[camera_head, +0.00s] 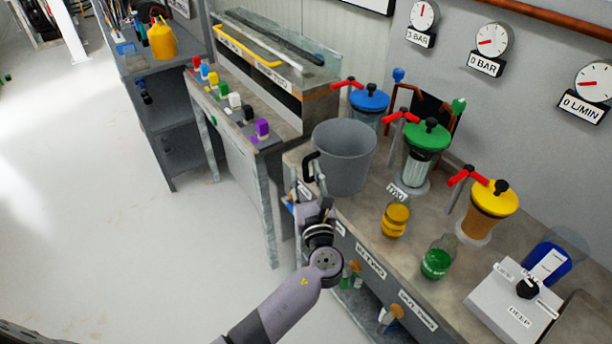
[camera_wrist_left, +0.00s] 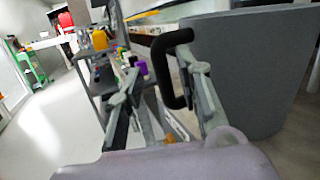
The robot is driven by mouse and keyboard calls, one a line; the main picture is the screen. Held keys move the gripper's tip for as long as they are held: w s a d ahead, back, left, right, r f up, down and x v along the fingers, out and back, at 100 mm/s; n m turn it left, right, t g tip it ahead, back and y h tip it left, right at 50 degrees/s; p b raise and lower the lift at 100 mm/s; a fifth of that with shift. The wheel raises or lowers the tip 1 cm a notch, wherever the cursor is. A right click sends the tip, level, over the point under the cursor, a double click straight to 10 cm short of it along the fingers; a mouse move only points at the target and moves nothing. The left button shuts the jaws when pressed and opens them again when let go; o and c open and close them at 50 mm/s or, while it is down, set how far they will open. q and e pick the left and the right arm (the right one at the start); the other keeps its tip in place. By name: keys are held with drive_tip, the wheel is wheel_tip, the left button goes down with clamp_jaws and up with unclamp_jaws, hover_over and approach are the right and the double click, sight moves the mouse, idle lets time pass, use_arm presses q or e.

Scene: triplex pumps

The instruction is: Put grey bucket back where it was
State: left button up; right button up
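The grey bucket (camera_head: 344,157) stands upright on the workbench (camera_head: 368,222), near its left front edge. Its black handle (camera_head: 309,167) faces left, towards my left gripper (camera_head: 312,196). In the left wrist view the bucket (camera_wrist_left: 250,70) fills the right side, and the black handle (camera_wrist_left: 159,72) shows between the fingers of the left gripper (camera_wrist_left: 168,90). The fingers are spread, with a gap between the left finger and the handle. Whether the right finger touches the handle, I cannot tell. My right gripper is not in view.
Blue (camera_head: 369,103), green (camera_head: 425,150) and yellow (camera_head: 488,208) lidded pump vessels stand behind and right of the bucket. A yellow jar (camera_head: 395,220), a green jar (camera_head: 437,260) and a grey box (camera_head: 512,302) stand along the bench. The floor at left is clear.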

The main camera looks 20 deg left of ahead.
use_arm(q)
drive_tip(key=b+v, duration=0.1)
drive_tip(key=v, duration=1.1)
